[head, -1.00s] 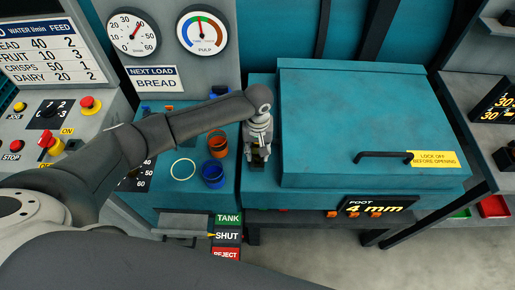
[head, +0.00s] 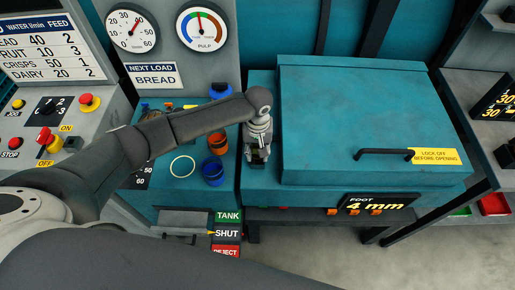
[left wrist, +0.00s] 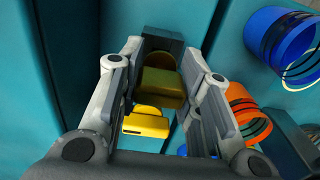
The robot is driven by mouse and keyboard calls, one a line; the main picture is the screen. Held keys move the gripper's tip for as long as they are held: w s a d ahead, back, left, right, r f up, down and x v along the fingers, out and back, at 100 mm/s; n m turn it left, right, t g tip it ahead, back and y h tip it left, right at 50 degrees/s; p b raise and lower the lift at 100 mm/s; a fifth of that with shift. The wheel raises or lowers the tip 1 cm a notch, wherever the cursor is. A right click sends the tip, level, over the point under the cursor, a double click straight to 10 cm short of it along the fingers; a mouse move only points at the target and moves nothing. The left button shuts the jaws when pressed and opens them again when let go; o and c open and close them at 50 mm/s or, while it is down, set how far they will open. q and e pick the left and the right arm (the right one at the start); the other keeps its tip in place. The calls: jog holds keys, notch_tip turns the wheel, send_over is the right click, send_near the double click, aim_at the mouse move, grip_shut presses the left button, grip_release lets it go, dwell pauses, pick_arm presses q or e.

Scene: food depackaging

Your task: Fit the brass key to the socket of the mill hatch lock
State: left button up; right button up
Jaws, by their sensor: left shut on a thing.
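My left gripper (head: 257,152) points down at the left edge of the teal mill hatch (head: 365,110). In the left wrist view its fingers (left wrist: 163,92) are shut on a dull brass block, which I take for the brass key (left wrist: 160,84). A dark grey block (left wrist: 165,42), perhaps the lock, shows just beyond the brass piece; whether they touch I cannot tell. A bright yellow rounded piece (left wrist: 146,122) shows below, between the fingers; I cannot tell whether it belongs to the key. The socket opening is hidden. My right gripper is out of view.
Orange (head: 217,142) and blue (head: 213,173) cups stand left of the gripper, with a pale ring (head: 182,167) beside them. Another blue cup (head: 220,90) is behind my arm. The hatch has a black handle (head: 385,155) and a yellow lock-off label (head: 436,157).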

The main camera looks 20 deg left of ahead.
pick_arm(q)
jog(key=shift+f+b, duration=0.35)
jog(key=shift+f, duration=0.75)
jog(key=o, duration=1.1)
notch_tip(320, 180, up, 12)
jog(key=shift+r, duration=0.1)
